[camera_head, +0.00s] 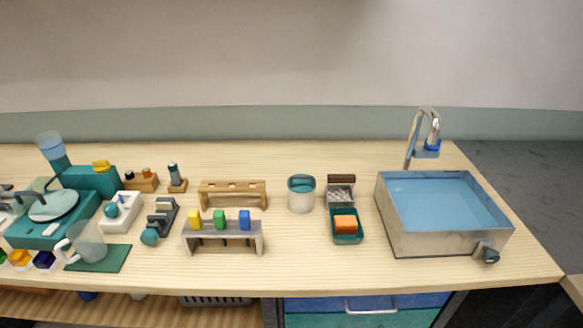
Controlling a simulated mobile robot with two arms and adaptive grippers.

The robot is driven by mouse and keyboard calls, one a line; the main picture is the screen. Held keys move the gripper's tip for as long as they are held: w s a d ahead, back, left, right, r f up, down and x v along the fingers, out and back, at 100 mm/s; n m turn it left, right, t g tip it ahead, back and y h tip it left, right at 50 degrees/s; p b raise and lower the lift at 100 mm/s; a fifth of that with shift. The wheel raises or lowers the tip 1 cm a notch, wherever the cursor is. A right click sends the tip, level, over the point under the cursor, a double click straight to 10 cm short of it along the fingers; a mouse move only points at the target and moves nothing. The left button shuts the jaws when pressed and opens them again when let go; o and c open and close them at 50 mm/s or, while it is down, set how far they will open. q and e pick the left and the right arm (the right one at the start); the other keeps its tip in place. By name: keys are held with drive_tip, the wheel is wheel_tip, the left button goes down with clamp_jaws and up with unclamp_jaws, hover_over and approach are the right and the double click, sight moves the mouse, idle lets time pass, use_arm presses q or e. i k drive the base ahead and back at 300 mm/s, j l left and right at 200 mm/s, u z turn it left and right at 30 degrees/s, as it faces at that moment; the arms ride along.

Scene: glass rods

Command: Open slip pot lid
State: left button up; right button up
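A cream, round pot (301,202) stands upright near the middle of the worktop, and I take it to be the slip pot. Its top is teal (301,182). I cannot tell for sure whether this is a closed lid or the inside of the pot. Neither of my grippers can be made out in the head view, and nothing touches the pot.
Right of the pot are a grey ridged block (340,195) and a teal tray (346,239) with an orange sponge (345,222). Left are a wooden rack (233,187) and a stand (224,234) with coloured blocks. A water-filled sink (440,240) is at right.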

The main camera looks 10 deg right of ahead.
sight(301, 183)
drive_tip(key=l+u, duration=0.15)
drive_tip(key=l, duration=0.25)
drive_tip(key=k+l+u, duration=0.2)
drive_tip(key=l, duration=0.2)
drive_tip(key=k+l+u, duration=0.15)
drive_tip(key=l, duration=0.25)
drive_tip(key=l+u, duration=0.2)
drive_tip(key=l, duration=0.15)
drive_tip(key=k, duration=0.05)
